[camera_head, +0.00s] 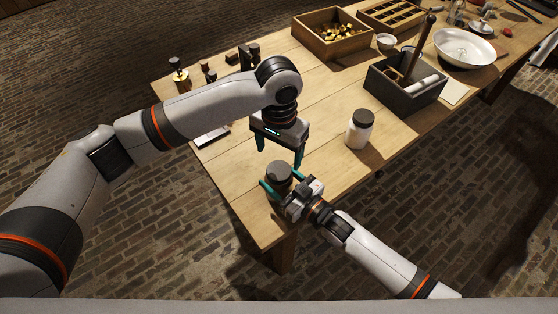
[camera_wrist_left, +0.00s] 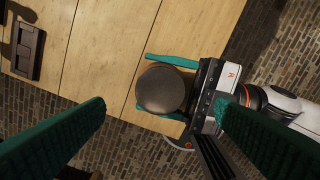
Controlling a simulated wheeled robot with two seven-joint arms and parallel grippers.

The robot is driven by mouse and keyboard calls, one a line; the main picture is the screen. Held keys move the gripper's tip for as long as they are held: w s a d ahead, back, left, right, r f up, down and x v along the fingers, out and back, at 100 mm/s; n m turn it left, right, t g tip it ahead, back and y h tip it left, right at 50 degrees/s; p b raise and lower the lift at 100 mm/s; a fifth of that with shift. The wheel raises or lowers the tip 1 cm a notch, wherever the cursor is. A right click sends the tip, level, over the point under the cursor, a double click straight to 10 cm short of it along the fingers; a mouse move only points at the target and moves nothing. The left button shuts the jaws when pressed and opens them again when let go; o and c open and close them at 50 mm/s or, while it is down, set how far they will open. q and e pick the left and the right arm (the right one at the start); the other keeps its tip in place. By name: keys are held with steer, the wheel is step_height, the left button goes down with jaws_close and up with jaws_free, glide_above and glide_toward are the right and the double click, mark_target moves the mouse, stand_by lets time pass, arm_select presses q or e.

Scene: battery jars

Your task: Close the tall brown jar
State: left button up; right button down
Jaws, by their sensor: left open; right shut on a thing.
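The brown jar (camera_head: 279,173) stands near the table's front corner, topped by a dark round lid, seen from above in the left wrist view (camera_wrist_left: 161,89). Whether the lid is screwed tight cannot be told. My right gripper (camera_head: 281,179) is shut on the jar, its teal fingers on either side of it. My left gripper (camera_head: 278,150) is open and empty, pointing down above and just behind the jar in the head view. In the left wrist view its two fingers (camera_wrist_left: 160,130) are wide apart, with the jar top between and beyond them.
A white jar with a black lid (camera_head: 359,130) stands to the right. A dark tool box (camera_head: 403,96), a wooden box of brass pieces (camera_head: 331,36) and a white bowl (camera_head: 464,48) are farther back. A flat dark object (camera_wrist_left: 27,50) lies left. The table edge is close to the jar.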

arm_select(q)
step_height(320, 180, up, 6)
steer(key=shift+f, duration=0.1)
arm_select(e)
steer(key=shift+c, duration=1.3)
jaws_free()
steer(key=shift+d, duration=0.1)
arm_select(q)
steer(key=shift+f+b, duration=0.7)
arm_select(e)
steer(key=v, duration=1.2)
